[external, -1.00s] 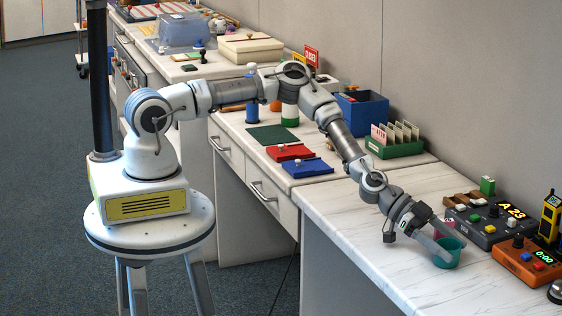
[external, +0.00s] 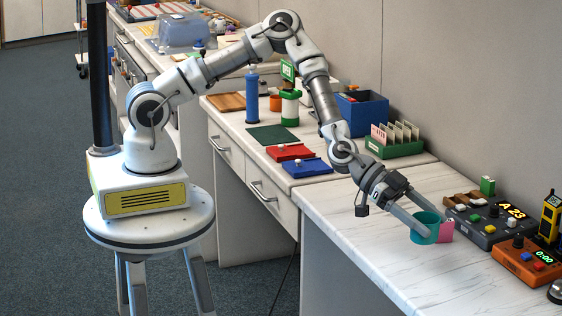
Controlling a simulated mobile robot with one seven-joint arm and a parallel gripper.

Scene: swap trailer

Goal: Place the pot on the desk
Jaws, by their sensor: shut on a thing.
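A teal pot (external: 419,237) is at the front right of the external view, over the near white marbled worktop (external: 380,256). My gripper (external: 432,224) reaches down to it from the upper left, with its two fingers closed on the pot. I cannot tell whether the pot's base touches the surface or is slightly above it. The farther worktop with drawers (external: 232,126) stands to the left and is also white; which of the two is the desk is not clear.
A pink item (external: 446,231) is right beside the pot. A dark control box (external: 487,226) and an orange box (external: 527,262) stand to the right. Red (external: 290,152) and blue (external: 307,168) trays and a green card holder (external: 394,148) are behind. The near worktop's left part is clear.

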